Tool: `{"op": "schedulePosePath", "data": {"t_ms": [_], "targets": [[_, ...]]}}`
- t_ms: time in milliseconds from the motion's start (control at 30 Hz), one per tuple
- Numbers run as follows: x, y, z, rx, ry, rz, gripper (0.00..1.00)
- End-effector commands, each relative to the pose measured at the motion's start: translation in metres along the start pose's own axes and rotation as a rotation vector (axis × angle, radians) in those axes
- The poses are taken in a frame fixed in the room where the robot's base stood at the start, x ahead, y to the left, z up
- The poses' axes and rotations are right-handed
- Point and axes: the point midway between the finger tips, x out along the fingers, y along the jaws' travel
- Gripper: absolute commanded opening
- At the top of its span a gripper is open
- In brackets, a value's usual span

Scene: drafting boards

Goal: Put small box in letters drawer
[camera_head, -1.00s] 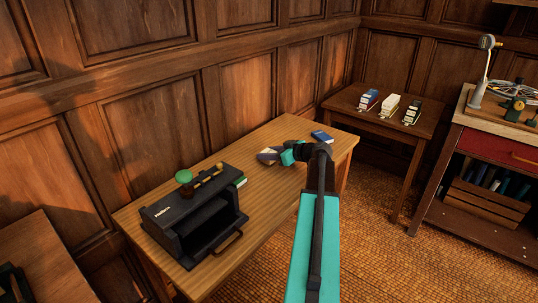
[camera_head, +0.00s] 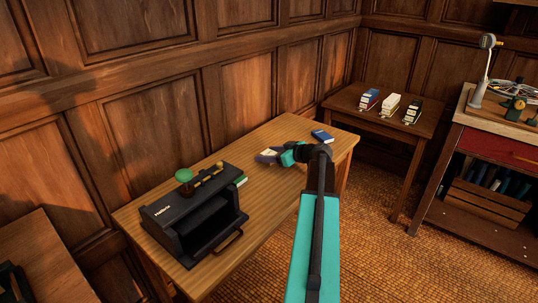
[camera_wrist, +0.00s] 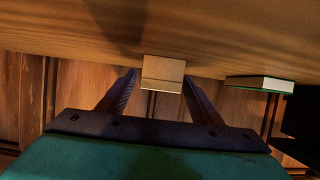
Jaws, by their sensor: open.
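A small pale box (camera_wrist: 162,73) sits on the table between my finger tips in the wrist view, with a gap to the right finger. In the head view it shows only as a pale patch at my gripper (camera_head: 267,156), mostly hidden. My gripper is open, low over the wooden table, with a finger on each side of the box. A black desk organizer (camera_head: 170,212) with white lettering on top stands at the table's left end. Its front drawer, with a brown handle (camera_head: 229,242), looks pulled out. The lettering is too small to read surely.
A green-edged book (camera_wrist: 260,83) lies beside the organizer, and a blue book (camera_head: 322,136) lies behind my gripper. The wooden table (camera_head: 262,194) is bare between organizer and gripper.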

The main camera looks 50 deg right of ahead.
Motion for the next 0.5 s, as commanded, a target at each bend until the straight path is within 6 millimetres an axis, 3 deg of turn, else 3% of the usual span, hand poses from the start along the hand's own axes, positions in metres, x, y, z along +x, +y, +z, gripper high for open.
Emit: {"op": "schedulePosePath", "data": {"t_ms": [233, 500], "targets": [[-0.003, 0.000, -0.003, 0.000, 0.000, 0.001, 0.59], [-0.039, 0.000, -0.001, 0.000, 0.001, 0.003, 0.59]]}}
